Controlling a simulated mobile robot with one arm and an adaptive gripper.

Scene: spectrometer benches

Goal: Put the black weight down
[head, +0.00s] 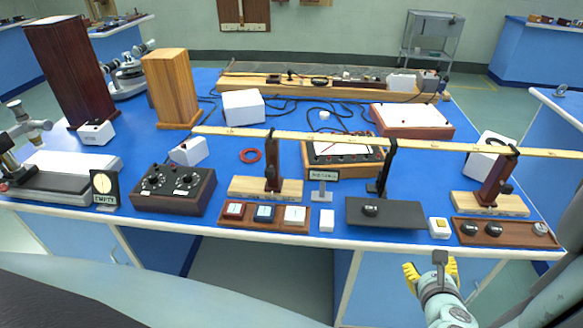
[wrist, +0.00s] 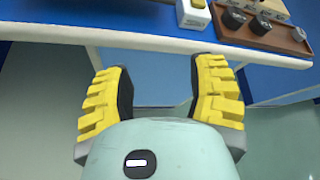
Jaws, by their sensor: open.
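My gripper (head: 430,268) is open and empty, in front of the bench's near edge at the right. In the wrist view its yellow fingers (wrist: 162,68) are spread apart with nothing between them. One black weight (head: 370,210) rests on the dark base plate (head: 408,216) of the middle stand. Two more black weights (head: 469,228) and a greyer one (head: 541,228) sit in the brown wooden tray (head: 517,240) at the right front. In the wrist view that tray (wrist: 285,43) holds dark weights (wrist: 232,18) beyond the bench edge.
A white block with a yellow button (head: 439,228) stands left of the tray; it also shows in the wrist view (wrist: 196,12). A long wooden beam (head: 340,138) spans the stands. A tray of labelled blocks (head: 264,223) and a small white block (head: 326,220) are left of the base plate.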

